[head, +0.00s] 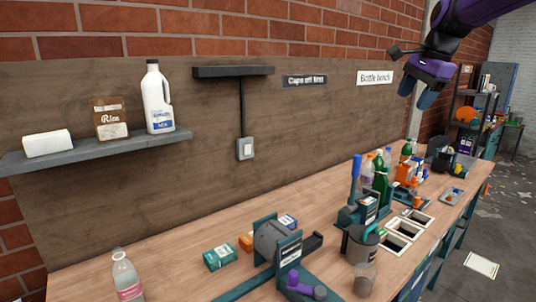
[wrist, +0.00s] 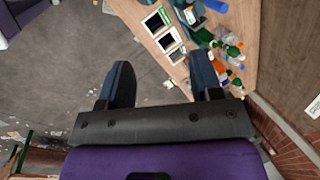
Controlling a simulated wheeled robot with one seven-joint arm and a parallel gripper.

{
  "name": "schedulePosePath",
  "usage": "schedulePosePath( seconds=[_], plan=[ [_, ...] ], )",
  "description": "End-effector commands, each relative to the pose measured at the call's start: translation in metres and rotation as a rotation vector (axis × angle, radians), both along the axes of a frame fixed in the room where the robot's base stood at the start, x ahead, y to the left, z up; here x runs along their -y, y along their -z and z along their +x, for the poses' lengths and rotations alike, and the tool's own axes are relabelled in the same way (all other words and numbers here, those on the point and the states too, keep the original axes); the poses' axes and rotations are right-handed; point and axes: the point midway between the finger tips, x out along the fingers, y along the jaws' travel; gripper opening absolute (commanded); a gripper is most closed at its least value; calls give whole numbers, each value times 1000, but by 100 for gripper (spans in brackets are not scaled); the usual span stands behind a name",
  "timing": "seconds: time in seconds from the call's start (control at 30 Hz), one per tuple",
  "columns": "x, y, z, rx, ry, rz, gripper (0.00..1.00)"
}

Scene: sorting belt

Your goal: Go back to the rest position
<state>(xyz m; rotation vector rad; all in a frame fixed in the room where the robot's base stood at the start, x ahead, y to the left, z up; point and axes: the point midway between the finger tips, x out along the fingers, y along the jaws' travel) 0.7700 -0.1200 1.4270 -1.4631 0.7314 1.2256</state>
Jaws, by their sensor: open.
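My gripper (head: 417,88) hangs high at the upper right in the head view, well above the far part of the bench. My arm, purple and black, comes in from the top right corner. In the wrist view my gripper (wrist: 161,80) has its two dark blue fingers spread apart. Nothing is between the fingers except a view of the floor and the bench edge far below. My gripper touches nothing.
The wooden bench (head: 180,250) carries a clear bottle (head: 126,278), a green box (head: 220,257), a blue-handled press (head: 356,190), green bottles (head: 380,178) and square openings (head: 403,229). A wall shelf (head: 100,148) is at left, a storage rack (head: 470,110) at far right. Air around my gripper is clear.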

Motion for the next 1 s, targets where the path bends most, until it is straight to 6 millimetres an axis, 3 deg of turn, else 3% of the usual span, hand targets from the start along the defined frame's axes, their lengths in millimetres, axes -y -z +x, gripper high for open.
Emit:
schedulePosePath(
  seconds=[0.03, 0.2, 0.47, 0.8, 1.0],
  plan=[
    [-3, -3, -19, 17, -48, -15, 59],
    [-13, -4, -75, 69, -223, -87, 59],
    [-28, 11, -161, 141, -497, -216, 59],
    [-45, 56, -267, 215, -859, -420, 59],
    [-49, 89, -316, 238, -1043, -537, 59]
  ],
)
